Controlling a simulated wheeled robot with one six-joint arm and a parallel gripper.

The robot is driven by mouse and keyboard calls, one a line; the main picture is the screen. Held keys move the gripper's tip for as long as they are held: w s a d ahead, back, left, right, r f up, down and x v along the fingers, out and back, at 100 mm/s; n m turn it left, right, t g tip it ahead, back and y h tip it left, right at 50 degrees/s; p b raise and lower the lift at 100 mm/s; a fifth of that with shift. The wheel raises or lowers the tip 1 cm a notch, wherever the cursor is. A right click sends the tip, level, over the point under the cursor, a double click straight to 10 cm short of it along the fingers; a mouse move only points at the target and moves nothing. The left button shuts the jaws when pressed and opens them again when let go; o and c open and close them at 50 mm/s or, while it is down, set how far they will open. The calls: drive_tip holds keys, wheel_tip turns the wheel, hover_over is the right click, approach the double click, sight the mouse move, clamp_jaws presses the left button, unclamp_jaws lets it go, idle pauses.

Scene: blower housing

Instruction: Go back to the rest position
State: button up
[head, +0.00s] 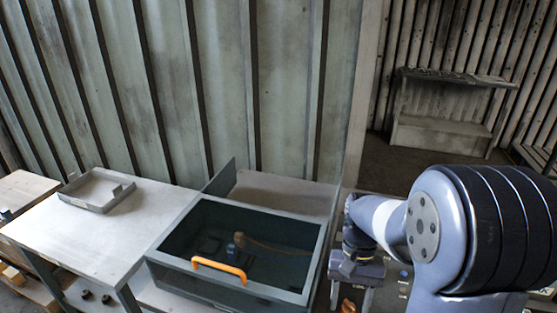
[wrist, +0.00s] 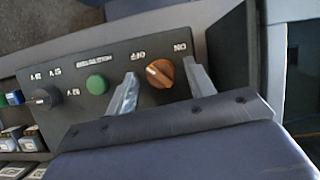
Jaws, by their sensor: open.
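My gripper (wrist: 160,68) is open, with one finger on each side of an orange rotary knob (wrist: 158,74) in the wrist view. I cannot tell whether the fingers touch the knob. The knob sits on a dark control panel (wrist: 118,112) with white lettering. In the head view my gripper (head: 350,293) points down at the lower middle right, beside the dark housing box (head: 165,268). My arm comes in from the right and hides part of the panel.
The housing has an orange handle (head: 219,270) and a cable inside. A green button (wrist: 97,84) and a black knob (wrist: 45,97) are left of the orange knob. A grey tray (head: 97,205) lies on the left table (head: 85,243). A bench (head: 440,135) stands at the back right.

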drive_tip(key=m+b, duration=0.1)
drive_tip(key=m, duration=0.1)
drive_tip(key=m+y+b, duration=0.1)
drive_tip(key=m, duration=0.1)
drive_tip(key=shift+d+f+m+t+y, duration=0.15)
drive_tip(key=shift+m+t+y, duration=0.15)
drive_tip(key=shift+m, duration=0.1)
drive_tip(key=m+t+y+b, duration=0.1)
drive_tip(key=m+b, duration=0.2)
drive_tip(key=m, duration=0.1)
drive_tip(key=shift+s+m, duration=0.15)
drive_tip(key=shift+m, duration=0.15)
drive_tip(key=shift+m+t, duration=0.3)
drive_tip(key=shift+d+r, duration=0.25)
drive_tip(key=shift+r, duration=0.4)
